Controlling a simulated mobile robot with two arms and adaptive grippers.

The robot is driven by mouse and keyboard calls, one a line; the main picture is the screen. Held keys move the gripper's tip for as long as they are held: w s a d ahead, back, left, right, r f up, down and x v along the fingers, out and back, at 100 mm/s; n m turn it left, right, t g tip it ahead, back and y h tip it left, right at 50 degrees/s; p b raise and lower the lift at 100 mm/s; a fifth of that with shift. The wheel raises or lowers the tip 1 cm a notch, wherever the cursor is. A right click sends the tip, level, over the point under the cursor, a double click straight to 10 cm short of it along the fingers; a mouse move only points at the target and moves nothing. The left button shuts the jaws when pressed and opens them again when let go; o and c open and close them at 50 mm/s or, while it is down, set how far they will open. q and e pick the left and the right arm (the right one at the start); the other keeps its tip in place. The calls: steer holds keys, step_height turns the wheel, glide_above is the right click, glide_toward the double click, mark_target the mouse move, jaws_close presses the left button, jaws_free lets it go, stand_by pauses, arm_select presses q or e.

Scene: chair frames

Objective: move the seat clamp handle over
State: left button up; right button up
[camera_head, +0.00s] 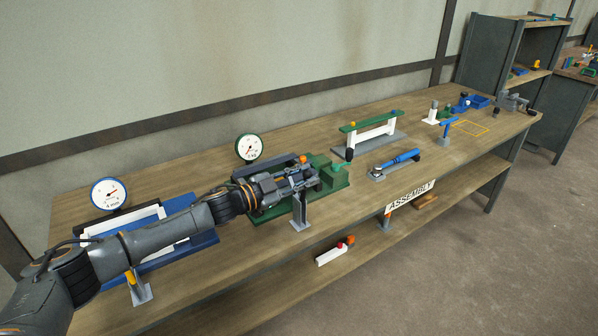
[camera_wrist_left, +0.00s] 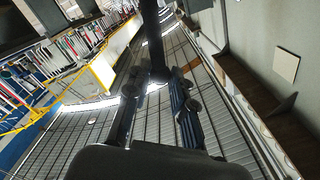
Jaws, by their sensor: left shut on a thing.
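The green fixture (camera_head: 335,182) stands on the bench near the middle of the head view, with a green dial gauge (camera_head: 248,148) behind it. My left gripper (camera_head: 308,173) reaches in from the left, low over this fixture, and hides part of it. In the left wrist view a dark upright bar (camera_wrist_left: 152,35) runs down between the fingers of my left gripper (camera_wrist_left: 158,88). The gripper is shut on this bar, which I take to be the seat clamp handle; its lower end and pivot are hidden. My right gripper is in neither view.
A blue fixture (camera_head: 205,239) with a blue dial gauge (camera_head: 109,194) lies under my left arm. A green-topped white frame (camera_head: 372,132) and a blue-handled tool (camera_head: 396,161) lie to the right. An "ASSEMBLY" sign (camera_head: 410,195) hangs at the front edge.

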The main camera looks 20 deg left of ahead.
arm_select(q)
steer(key=shift+s+d+f, duration=0.25)
steer(key=shift+s+f, duration=0.05)
steer(key=shift+f, duration=0.1)
steer(key=shift+s+d+f, duration=0.35)
steer(key=shift+s+d, duration=0.15)
steer(key=shift+d, duration=0.1)
steer(key=shift+s+d+f, duration=0.35)
steer(key=shift+s+d, duration=0.1)
steer(key=shift+d, duration=0.1)
steer(key=shift+d, duration=0.1)
steer(key=shift+s+d+f, duration=0.75)
steer(key=shift+d+f, duration=0.1)
steer(key=shift+f, duration=0.15)
steer(key=shift+f, duration=0.1)
